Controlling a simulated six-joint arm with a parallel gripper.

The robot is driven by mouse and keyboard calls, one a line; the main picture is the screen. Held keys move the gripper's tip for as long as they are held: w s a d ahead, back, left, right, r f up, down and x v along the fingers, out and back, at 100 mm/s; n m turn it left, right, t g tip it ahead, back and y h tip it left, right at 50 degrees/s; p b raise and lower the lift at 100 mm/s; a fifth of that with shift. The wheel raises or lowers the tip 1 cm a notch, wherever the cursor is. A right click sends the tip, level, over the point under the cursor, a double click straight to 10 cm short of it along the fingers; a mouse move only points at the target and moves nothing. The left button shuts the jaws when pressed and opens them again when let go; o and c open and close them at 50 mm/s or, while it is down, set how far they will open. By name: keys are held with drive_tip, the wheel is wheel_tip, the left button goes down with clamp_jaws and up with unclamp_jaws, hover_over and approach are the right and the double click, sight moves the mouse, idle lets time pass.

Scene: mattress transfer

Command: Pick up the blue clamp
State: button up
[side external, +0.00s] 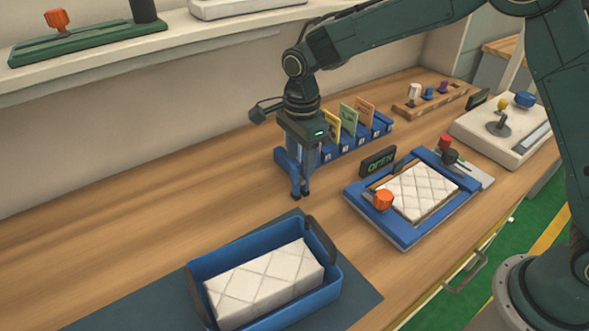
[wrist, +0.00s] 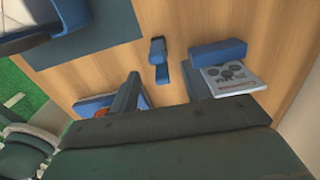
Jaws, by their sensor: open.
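My gripper (side external: 300,192) points down over the wooden table, beside the near end of the blue card holder (side external: 352,146). I cannot single out the blue clamp for certain. A small blue piece (side external: 429,93) stands in a wooden rack (side external: 405,109) at the back right, between a white and a purple piece. A blue frame (side external: 362,205) to the right of my gripper holds a white quilted pad (side external: 420,190), with an orange knob (side external: 383,200) at its left corner.
A blue tray (side external: 330,270) with a white quilted block (side external: 265,283) sits on a dark mat (side external: 125,308) at the front. A small display (side external: 378,161) stands behind the frame. A white control box (side external: 500,133) is at the right. The table's left is clear.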

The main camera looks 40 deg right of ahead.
sight(301, 165)
drive_tip(key=shift+f, duration=2.5)
clamp_jaws()
drive_tip(key=shift+r, duration=0.2)
wheel_tip(301, 165, up, 20)
drive_tip(key=shift+f, duration=0.15)
